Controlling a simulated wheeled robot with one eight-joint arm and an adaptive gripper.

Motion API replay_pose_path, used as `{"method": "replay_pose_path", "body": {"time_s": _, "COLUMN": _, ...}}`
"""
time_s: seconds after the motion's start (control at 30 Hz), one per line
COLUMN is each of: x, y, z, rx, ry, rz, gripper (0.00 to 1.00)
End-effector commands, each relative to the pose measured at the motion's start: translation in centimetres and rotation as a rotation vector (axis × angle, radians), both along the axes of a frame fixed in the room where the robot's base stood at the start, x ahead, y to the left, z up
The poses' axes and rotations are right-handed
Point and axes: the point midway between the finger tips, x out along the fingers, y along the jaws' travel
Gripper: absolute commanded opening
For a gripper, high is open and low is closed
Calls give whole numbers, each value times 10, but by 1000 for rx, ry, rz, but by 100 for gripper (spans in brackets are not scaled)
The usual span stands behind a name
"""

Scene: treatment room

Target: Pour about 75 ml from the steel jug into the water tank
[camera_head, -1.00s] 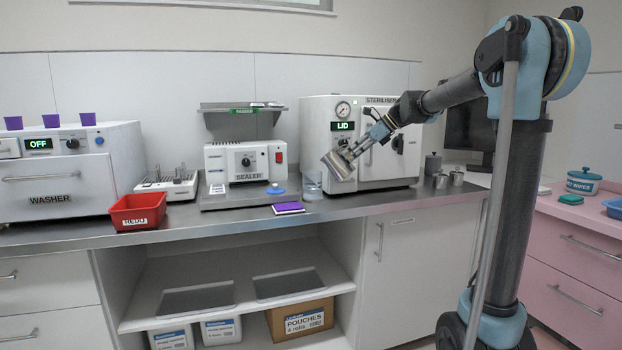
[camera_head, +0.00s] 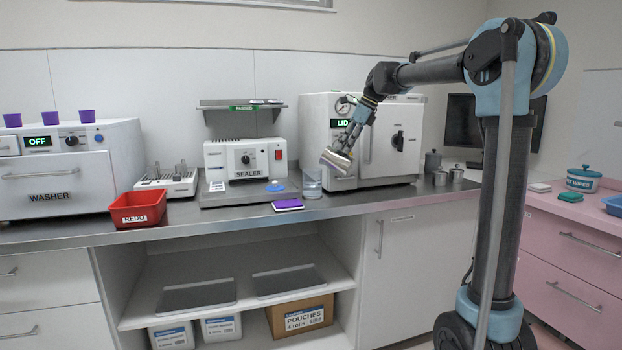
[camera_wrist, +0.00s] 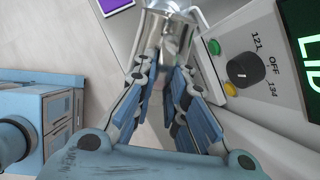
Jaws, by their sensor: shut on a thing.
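My gripper (camera_head: 349,142) is shut on the steel jug (camera_head: 336,161) and points steeply down in front of the steriliser (camera_head: 370,178). The jug is tilted in the head view, held above the counter. It also shows between the fingers at the top of the wrist view (camera_wrist: 165,32). A clear container (camera_head: 312,184) stands on the counter just below and left of the jug. No label marks the water tank, so I cannot tell whether this container is it. No stream of liquid shows, and the jug's contents are hidden.
The sealer (camera_head: 215,162) stands left of the clear container, with a purple-topped pad (camera_head: 288,205) at the counter's front edge. A red tray (camera_head: 138,210) is farther left. Small metal cups (camera_head: 456,175) stand right of the steriliser. The counter front there is clear.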

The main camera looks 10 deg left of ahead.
Motion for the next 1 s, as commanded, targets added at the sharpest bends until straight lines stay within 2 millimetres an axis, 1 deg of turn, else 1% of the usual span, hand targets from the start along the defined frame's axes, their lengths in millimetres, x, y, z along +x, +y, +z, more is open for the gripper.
{"method": "replay_pose_path", "body": {"time_s": 0.67, "x": 1, "y": 12, "z": 12, "rx": -123, "ry": 13, "rz": 2, "gripper": 0}}
{"method": "replay_pose_path", "body": {"time_s": 1.0, "x": 1, "y": 13, "z": 14, "rx": -147, "ry": 15, "rz": 1, "gripper": 0}}
